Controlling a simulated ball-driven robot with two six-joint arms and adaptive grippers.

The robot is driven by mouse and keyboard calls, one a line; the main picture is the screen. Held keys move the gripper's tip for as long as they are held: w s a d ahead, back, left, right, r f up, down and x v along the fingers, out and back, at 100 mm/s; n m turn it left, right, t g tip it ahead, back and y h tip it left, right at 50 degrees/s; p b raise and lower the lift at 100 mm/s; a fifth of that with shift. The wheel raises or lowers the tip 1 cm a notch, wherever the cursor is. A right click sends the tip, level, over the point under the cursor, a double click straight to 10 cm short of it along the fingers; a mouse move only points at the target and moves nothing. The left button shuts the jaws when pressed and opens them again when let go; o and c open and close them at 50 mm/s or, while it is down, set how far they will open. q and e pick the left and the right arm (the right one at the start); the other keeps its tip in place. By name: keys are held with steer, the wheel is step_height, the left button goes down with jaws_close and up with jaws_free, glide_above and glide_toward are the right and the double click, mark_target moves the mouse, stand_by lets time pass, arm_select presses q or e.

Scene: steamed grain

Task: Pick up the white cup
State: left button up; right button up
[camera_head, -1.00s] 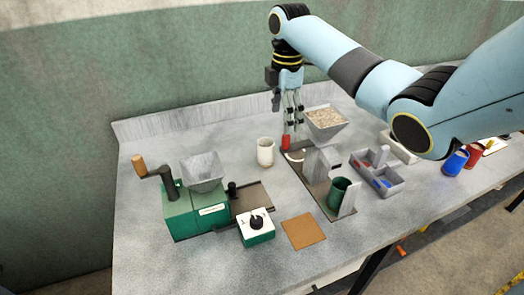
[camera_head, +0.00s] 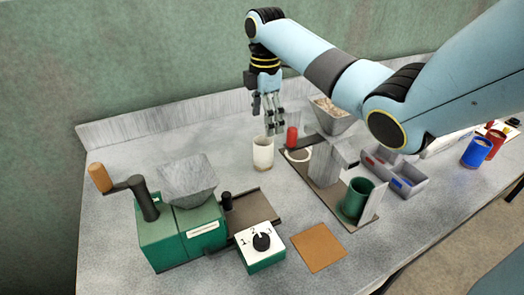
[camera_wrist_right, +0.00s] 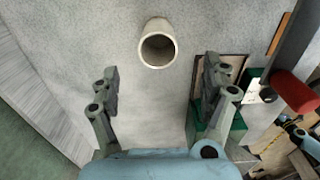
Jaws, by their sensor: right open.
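The white cup (camera_head: 263,153) stands upright on the grey table, left of the dispenser stand. In the right wrist view the cup (camera_wrist_right: 158,44) shows its round open mouth, ahead of and between the two fingers. My right gripper (camera_head: 272,128) points down just above and behind the cup, near its rim in the head view. Its fingers are open and empty in the right wrist view (camera_wrist_right: 160,85). The cup is apart from the fingers in the right wrist view. My left gripper is not in view.
A green grinder (camera_head: 178,238) with a crank and a green dial box (camera_head: 261,258) stand in front. The dispenser stand (camera_head: 325,165) with a red handle (camera_head: 292,137) and green cup (camera_head: 356,200) is close right. A brown mat (camera_head: 318,247) lies in front.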

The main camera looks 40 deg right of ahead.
mark_target(263, 152)
step_height(263, 152, down, 6)
steer(key=shift+f, duration=0.15)
steer(key=f, duration=0.5)
steer(key=shift+w+f, duration=0.1)
steer(key=shift+w, duration=0.1)
steer(key=shift+a, duration=0.1)
steer(key=c, duration=1.3)
steer(key=shift+o, duration=0.2)
